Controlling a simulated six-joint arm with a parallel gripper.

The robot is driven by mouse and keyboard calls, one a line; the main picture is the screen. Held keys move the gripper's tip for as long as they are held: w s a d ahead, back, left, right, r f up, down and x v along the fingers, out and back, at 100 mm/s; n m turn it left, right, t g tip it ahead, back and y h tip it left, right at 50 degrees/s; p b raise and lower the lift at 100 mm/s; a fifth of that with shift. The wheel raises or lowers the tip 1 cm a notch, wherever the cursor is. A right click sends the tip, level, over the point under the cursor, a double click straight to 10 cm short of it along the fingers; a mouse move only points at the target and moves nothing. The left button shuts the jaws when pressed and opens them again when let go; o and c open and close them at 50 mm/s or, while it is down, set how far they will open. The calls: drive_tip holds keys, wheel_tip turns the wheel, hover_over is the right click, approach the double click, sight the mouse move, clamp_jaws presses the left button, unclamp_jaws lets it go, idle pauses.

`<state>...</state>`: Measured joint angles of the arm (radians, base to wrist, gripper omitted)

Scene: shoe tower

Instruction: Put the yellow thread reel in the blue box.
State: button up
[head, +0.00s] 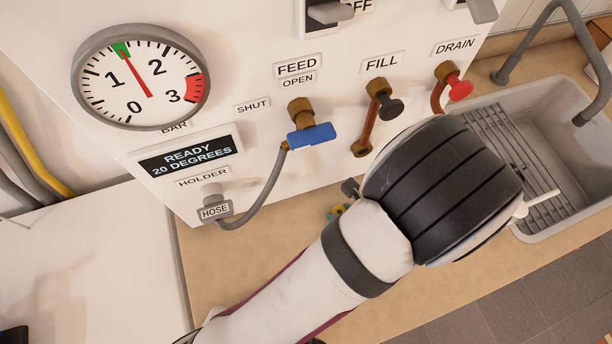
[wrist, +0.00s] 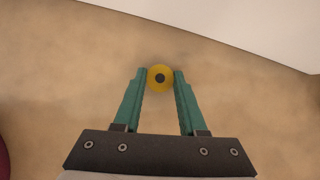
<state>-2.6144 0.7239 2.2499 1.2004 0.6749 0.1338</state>
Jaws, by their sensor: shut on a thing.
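The yellow thread reel (wrist: 160,78) is round with a dark centre. My gripper (wrist: 160,75) is shut on it, with one teal finger on each side near the tips. The tan worktop (wrist: 60,75) lies behind the reel; I cannot tell whether the reel touches it. In the head view my arm hides most of the gripper, and only a small patch of teal and yellow shows beside it. No blue box shows in either view.
A white machine panel has a pressure gauge (head: 140,77), a blue valve handle (head: 311,136), a grey hose (head: 262,199) and a red-handled drain tap (head: 460,88). A grey sink (head: 590,170) is at the right. The worktop below the panel looks bare where visible.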

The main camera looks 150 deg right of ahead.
clamp_jaws()
